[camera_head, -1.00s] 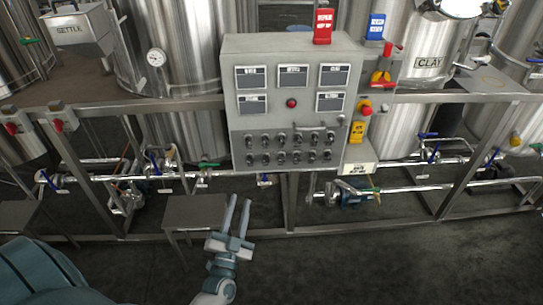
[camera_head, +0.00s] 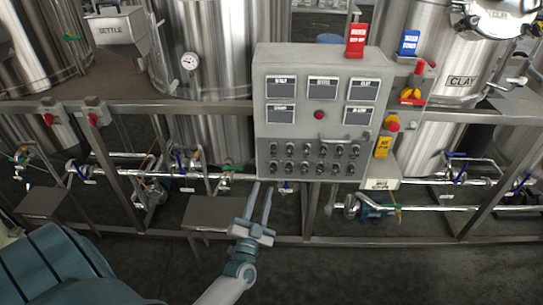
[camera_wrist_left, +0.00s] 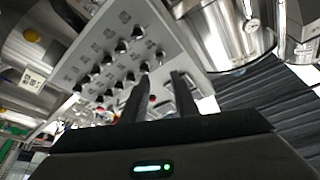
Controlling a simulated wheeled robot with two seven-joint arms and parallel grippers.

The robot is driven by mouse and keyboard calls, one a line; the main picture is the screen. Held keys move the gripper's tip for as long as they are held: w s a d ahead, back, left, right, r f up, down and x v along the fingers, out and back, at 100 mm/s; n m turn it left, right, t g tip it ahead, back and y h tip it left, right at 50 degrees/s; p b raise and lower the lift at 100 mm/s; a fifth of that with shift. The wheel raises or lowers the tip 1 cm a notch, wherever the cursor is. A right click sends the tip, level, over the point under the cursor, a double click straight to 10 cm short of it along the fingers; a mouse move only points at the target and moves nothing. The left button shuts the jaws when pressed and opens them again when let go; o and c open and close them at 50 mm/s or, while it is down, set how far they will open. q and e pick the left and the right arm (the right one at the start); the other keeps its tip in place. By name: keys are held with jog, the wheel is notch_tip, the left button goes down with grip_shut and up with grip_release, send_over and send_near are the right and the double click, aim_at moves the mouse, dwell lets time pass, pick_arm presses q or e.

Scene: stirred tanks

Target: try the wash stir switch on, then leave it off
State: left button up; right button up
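The grey control panel (camera_head: 284,130) stands in the middle of the head view with two rows of small dark switches (camera_head: 318,160) on its lower part. Their labels are too small to read, so I cannot tell which is the wash stir switch. My left gripper (camera_head: 261,187) is just below the panel's lower left edge, apart from it, with its two fingers spread and nothing between them. In the left wrist view the fingers (camera_wrist_left: 158,92) point toward the panel, and its switches (camera_wrist_left: 118,62) show beyond them. My right gripper is not in view.
A steel frame rail (camera_head: 210,107) runs behind the panel, with steel tanks (camera_head: 205,60) beyond. A red emergency-type button (camera_head: 392,123) and a yellow tag (camera_head: 382,147) sit at the panel's right. A small grey stand (camera_head: 212,211) is left of my gripper. Pipes with valves run low.

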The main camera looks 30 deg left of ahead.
aim_at(273, 152)
pick_arm(q)
jog(key=p+x, duration=0.3)
jog(key=x, duration=1)
jog(key=shift+s+r, duration=0.1)
grip_shut()
